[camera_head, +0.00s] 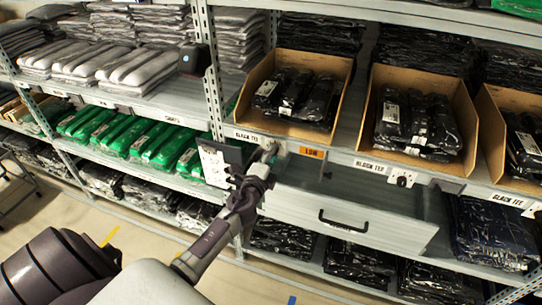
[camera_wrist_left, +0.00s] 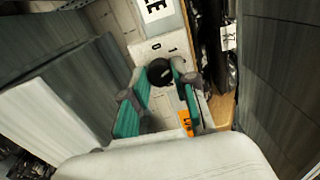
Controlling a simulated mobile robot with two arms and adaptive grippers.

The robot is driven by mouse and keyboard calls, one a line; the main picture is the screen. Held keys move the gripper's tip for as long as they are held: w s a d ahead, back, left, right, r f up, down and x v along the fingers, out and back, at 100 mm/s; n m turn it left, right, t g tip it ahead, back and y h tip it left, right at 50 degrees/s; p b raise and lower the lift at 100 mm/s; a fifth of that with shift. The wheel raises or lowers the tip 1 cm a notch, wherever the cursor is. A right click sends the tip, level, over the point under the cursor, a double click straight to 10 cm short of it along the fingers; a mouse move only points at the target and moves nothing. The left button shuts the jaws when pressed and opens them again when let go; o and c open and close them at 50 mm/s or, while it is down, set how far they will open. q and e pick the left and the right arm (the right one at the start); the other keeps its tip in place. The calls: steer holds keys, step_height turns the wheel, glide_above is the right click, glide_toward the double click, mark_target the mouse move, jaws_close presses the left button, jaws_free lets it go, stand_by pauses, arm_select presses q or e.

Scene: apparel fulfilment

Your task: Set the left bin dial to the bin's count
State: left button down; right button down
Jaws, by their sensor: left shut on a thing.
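The left bin (camera_head: 262,128) is an open cardboard box on the shelf, holding what looks like three black bagged garments (camera_head: 295,93). Its label reads "BLACK TEE". My left gripper (camera_head: 264,163) is at the shelf edge below this bin and covers most of the dial there. In the left wrist view, the dial's round black knob (camera_wrist_left: 160,71) sits between the teal-padded fingertips of the left gripper (camera_wrist_left: 160,84), which are shut on it. Small marks like "0" and "1" show on the plate beyond the knob. The pointer setting is not readable. My right gripper is out of view.
An orange "LOW" tag (camera_head: 311,152) is right of the gripper. A grey drawer (camera_head: 385,232) with a black handle juts out below. Another dial (camera_head: 402,179) sits under the middle bin (camera_head: 372,132). A white card (camera_head: 214,165) is close left of the gripper.

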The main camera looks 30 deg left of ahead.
arm_select(q)
steer(key=m, duration=0.4)
steer(key=shift+m, duration=0.4)
steer(key=shift+f, duration=0.1)
steer(key=c, duration=0.9)
jaws_free()
steer(key=v, duration=1.2)
steer(key=shift+d, duration=0.1)
